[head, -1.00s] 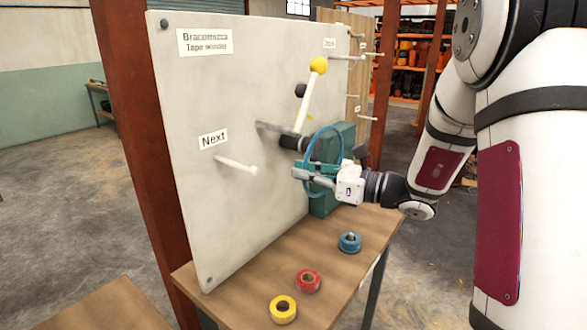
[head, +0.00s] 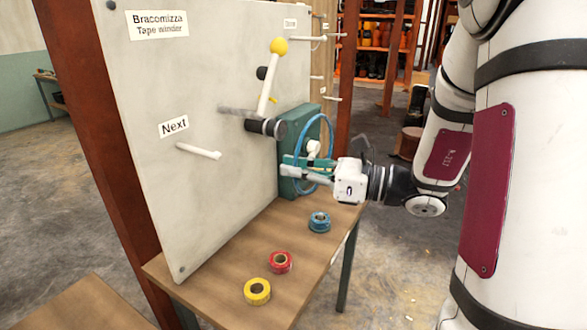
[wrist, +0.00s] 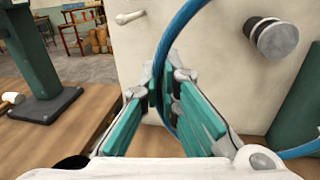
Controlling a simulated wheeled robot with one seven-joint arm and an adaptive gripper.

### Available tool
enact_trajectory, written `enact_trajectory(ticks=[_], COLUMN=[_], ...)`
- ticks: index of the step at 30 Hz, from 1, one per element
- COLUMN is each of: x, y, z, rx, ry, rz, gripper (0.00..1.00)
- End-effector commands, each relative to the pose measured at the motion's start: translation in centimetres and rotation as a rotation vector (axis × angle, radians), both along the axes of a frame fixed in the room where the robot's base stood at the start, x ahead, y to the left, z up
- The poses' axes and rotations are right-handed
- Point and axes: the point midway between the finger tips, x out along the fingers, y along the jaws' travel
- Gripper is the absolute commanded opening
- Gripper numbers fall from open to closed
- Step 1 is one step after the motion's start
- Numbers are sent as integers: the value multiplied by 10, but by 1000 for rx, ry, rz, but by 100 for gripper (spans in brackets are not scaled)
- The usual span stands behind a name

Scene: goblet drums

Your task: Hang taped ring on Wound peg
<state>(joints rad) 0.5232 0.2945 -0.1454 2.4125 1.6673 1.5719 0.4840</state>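A thin blue ring (head: 310,150) hangs in front of the green box; it also shows in the wrist view (wrist: 184,30). My gripper (head: 284,170) is shut on it, with the ring passing between the green finger pads (wrist: 165,95). I cannot tell whether tape is on the ring. A white sign (head: 290,23) at the board's upper right is too small to read for sure, with a pale peg (head: 310,38) just below it. My gripper is well below that peg. The "Next" peg (head: 200,152) is bare, left of my gripper.
The pale board (head: 130,90) carries a dark roller (head: 266,126) and a yellow-knobbed lever (head: 270,75), close to my gripper's upper left. The green box (head: 289,187) stands behind the ring. Yellow (head: 257,291), red (head: 280,262) and blue (head: 319,222) tape rolls lie on the table.

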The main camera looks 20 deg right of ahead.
Motion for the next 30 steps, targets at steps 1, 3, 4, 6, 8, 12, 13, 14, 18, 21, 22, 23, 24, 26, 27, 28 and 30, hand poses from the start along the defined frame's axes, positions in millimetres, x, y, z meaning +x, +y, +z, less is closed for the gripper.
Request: enact_trajectory(ticks=[1, 3, 4, 6, 8, 12, 13, 14, 18, 21, 22, 23, 24, 26, 27, 28, 30], x=[-3, -7, -9, -14, -17, -27, -29, -31, -40, -47, -48, -50, -53, -57, -60, -62, -66], y=[-2, -6, -8, -11, -14, -21, -22, -23, -30, -35, -36, -38, -40, -42, -44, -45, -49], z=[1, 1, 1, 1, 1, 1, 0, 0, 1, 1, 1, 1, 1, 1, 1, 1, 1], rx=[0, 1, 1, 0, 0, 1, 1, 1, 1, 0, 0, 1, 1, 1, 1, 1, 1], ry=[0, -1, -1, 0, 0, 1, 1, 1, 0, 0, 0, 1, 1, 0, 0, 1, 1], rz=[-2, -4, -4, -2, -3, -4, -4, -3, -3, -3, -4, -4, -3, -2, -3, -3, -4], gripper=[0, 0, 0, 0, 0, 0, 0, 0, 0, 0, 0, 0, 0, 0, 0, 0, 0])
